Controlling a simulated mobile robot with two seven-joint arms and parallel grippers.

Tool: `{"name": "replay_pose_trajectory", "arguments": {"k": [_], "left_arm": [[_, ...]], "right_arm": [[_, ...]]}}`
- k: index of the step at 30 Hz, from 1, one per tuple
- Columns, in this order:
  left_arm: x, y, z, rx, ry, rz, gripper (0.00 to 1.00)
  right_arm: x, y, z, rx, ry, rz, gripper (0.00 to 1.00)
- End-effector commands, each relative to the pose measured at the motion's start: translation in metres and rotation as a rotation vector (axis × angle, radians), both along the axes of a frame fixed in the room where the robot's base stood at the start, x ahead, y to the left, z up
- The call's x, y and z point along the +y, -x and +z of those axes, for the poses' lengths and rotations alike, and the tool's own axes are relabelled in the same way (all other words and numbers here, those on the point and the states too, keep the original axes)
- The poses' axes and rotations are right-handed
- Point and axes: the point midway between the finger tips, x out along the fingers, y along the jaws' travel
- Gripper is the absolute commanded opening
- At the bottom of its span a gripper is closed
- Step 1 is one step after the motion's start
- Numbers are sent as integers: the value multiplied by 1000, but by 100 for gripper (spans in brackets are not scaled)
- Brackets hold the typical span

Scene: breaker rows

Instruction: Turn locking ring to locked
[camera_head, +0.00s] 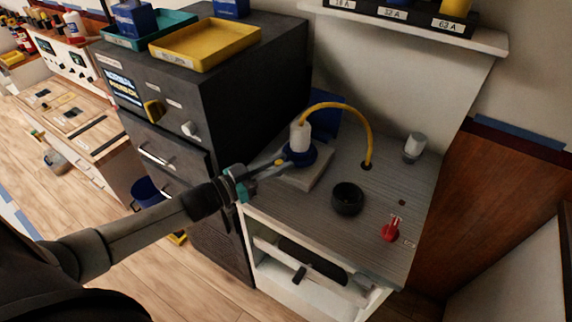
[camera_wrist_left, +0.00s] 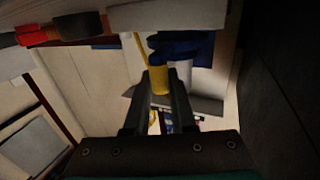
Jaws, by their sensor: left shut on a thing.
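The blue locking ring (camera_head: 299,154) sits around the lower part of a white plug (camera_head: 300,136) on a pale block (camera_head: 305,178) on the grey worktop. A yellow cable (camera_head: 366,118) arches from the plug's top to a hole in the worktop. My left gripper (camera_head: 283,161) comes in from the left, its fingertips at the ring's near left side, shut on it. In the left wrist view the two dark fingers (camera_wrist_left: 159,92) frame a yellow piece, with blue and white parts beyond; which part touches the fingers is unclear there. My right gripper is out of view.
A black round cup-like part (camera_head: 348,198), a red lever (camera_head: 390,230) and a grey capped cylinder (camera_head: 415,147) stand on the worktop. A dark cabinet (camera_head: 250,90) with a yellow tray (camera_head: 205,45) rises at left. A blue panel (camera_head: 327,118) stands behind the plug.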

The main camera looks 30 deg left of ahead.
Motion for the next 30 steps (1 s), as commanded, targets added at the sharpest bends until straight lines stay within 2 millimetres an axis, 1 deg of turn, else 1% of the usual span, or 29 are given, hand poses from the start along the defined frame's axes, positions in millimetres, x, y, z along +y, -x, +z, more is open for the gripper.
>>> {"name": "replay_pose_trajectory", "arguments": {"k": [1,9,27,28,30], "left_arm": [[5,-2,0,1,-4,6,0],[15,-5,1,0,-2,6,0],[18,-6,1,-1,-2,5,0],[18,-6,1,-1,-2,5,25],[18,-6,1,-1,-2,5,33]], "right_arm": [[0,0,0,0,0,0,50],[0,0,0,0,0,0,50],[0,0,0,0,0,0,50],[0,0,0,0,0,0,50],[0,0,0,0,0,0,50]]}}
